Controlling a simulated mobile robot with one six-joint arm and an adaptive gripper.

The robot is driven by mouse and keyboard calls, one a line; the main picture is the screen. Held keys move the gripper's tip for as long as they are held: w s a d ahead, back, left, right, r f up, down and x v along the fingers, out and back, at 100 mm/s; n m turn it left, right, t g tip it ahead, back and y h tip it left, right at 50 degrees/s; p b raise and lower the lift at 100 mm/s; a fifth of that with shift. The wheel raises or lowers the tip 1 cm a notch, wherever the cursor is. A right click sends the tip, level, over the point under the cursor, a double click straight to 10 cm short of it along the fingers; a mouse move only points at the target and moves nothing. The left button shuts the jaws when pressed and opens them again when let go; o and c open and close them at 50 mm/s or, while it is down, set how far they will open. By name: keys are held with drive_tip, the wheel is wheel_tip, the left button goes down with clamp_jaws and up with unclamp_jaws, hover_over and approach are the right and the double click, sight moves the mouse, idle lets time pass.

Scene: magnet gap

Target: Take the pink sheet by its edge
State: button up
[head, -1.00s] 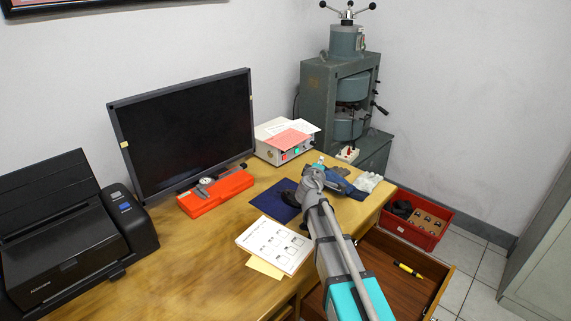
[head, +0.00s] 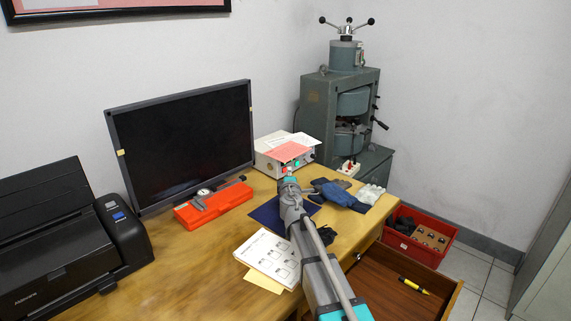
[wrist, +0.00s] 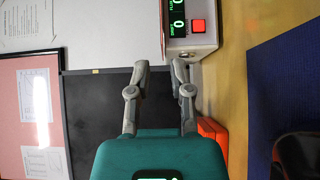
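The pink sheet (head: 288,149) lies on top of the white instrument box (head: 296,162) at the back of the desk, with its front part over the box's front edge. A white sheet lies beside and behind it. My gripper (head: 288,172) is in front of the box in the head view, small and partly hidden by my arm. In the wrist view my gripper (wrist: 160,68) has its two fingers apart with nothing between them. The box's front (wrist: 190,28) is just beyond the fingertips, with a thin reddish strip (wrist: 164,22) along its top edge, probably the sheet seen edge-on.
The monitor (head: 185,140) stands left of the box, with a red case (head: 213,204) and caliper in front. Gloves (head: 342,193) lie right of my arm. The grey press (head: 345,110) stands behind right. An open drawer (head: 400,275) is at front right.

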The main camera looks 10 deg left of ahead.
sight(289, 156)
drive_tip(key=w+a, duration=0.1)
drive_tip(key=w, duration=0.8)
drive_tip(key=shift+w, duration=0.35)
drive_tip(key=shift+c, duration=0.3)
clamp_jaws()
wheel_tip(289, 156, up, 3)
drive_tip(key=p, duration=0.2)
drive_tip(key=shift+f+p, duration=0.2)
drive_tip(key=shift+p, duration=0.1)
drive_tip(key=shift+s, duration=0.1)
idle(0.4)
